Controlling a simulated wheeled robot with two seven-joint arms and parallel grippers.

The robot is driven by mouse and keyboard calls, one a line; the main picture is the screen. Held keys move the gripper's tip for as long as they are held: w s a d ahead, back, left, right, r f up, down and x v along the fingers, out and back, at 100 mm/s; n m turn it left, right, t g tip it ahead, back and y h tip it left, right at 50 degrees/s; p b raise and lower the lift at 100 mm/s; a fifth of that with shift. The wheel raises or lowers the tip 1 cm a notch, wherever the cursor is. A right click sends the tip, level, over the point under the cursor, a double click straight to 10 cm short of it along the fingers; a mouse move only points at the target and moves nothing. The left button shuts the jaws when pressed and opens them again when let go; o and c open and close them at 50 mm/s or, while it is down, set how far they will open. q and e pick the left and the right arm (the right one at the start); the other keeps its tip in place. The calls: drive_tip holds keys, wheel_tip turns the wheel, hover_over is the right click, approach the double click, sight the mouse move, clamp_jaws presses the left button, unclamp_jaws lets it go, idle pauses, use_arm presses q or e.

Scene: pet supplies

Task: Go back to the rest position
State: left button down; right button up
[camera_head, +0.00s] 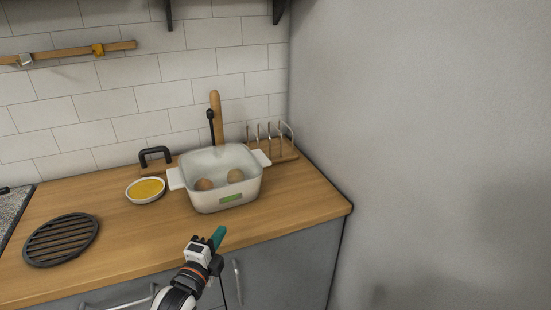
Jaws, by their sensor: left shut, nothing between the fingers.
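My left gripper (218,237) shows at the bottom middle, with its teal fingertips together and nothing held. It is in front of the wooden counter's front edge, below a white pot. My right gripper is not in the picture.
The wooden counter (300,203) holds a white pot (226,198) with two round brown items inside, a bowl of yellow content (146,190), a black round grate (61,240) and a rack (273,146). A grey wall (430,150) stands to the right. Grey cabinets (295,258) are below.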

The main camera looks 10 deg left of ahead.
use_arm(q)
drive_tip(key=s+d+f+n+g, duration=0.1)
drive_tip(key=s+f+n+g, duration=0.4)
drive_tip(key=s, duration=0.5)
drive_tip(key=s+d+f+n+g+y, duration=0.1)
drive_tip(key=s+d+f+n+g, duration=0.1)
drive_tip(key=s+f+n+g, duration=0.5)
drive_tip(key=s+d+f+n+g, duration=0.1)
drive_tip(key=s+n+g, duration=0.3)
drive_tip(key=s, duration=0.8)
wheel_tip(320, 180, down, 27)
drive_tip(key=s, duration=0.2)
drive_tip(key=s+a+f+g, duration=0.1)
drive_tip(key=s+a+f, duration=0.2)
drive_tip(key=s+f, duration=1.1)
drive_tip(key=shift+s+f+n+y, duration=0.3)
drive_tip(key=shift+s, duration=0.45)
